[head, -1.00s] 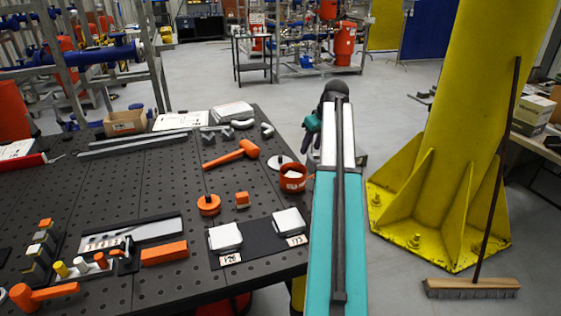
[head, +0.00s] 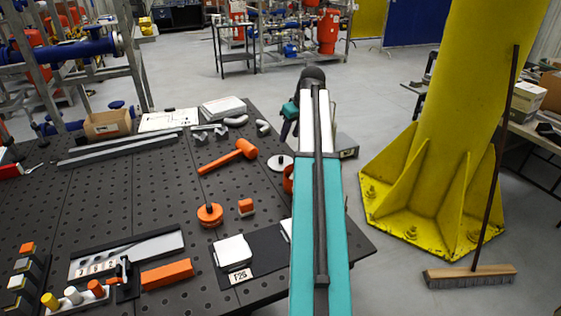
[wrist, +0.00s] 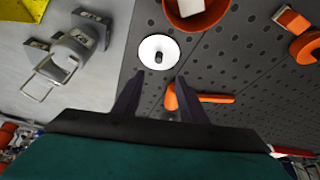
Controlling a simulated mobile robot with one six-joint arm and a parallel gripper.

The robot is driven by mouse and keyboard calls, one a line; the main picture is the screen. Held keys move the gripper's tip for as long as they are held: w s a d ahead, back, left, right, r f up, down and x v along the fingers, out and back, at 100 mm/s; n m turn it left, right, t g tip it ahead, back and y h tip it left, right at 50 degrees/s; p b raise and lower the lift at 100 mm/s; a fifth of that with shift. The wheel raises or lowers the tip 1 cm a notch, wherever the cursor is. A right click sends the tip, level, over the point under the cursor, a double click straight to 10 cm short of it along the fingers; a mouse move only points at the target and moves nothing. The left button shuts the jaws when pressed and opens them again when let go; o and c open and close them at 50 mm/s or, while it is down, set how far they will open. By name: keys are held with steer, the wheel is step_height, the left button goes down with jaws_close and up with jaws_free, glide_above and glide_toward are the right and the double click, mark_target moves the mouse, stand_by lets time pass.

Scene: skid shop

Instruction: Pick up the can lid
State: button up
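The can lid (head: 279,162), a white disc with a dark knob, lies on the black perforated table near its right edge, just left of my arm. It also shows in the wrist view (wrist: 158,52), flat and beyond my fingertips. My gripper (wrist: 160,76) is open and empty, with its two dark fingers apart and pointing toward the lid. In the head view my arm mostly hides the gripper. An orange can (wrist: 197,14) stands beside the lid with something white inside. In the head view my arm hides most of it.
An orange hammer (head: 230,157) lies left of the lid. An orange knobbed disc (head: 210,215), a small orange block (head: 246,207) and a white block (head: 233,252) sit nearer. A yellow column (head: 428,130) and a broom (head: 470,275) stand on the right.

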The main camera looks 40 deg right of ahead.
steer(key=shift+s, duration=0.1)
steer(key=shift+d, duration=0.1)
steer(key=p, duration=0.2)
glide_above(281, 157)
steer(key=s, duration=0.3)
steer(key=shift+w+f, duration=0.15)
steer(key=shift+f, duration=3.85)
steer(key=shift+w+f, duration=0.1)
steer(key=shift+p+x, duration=1)
steer(key=shift+x, duration=0.25)
steer(key=shift+p+x, duration=0.3)
steer(key=shift+x, duration=0.85)
steer(key=shift+w, duration=0.1)
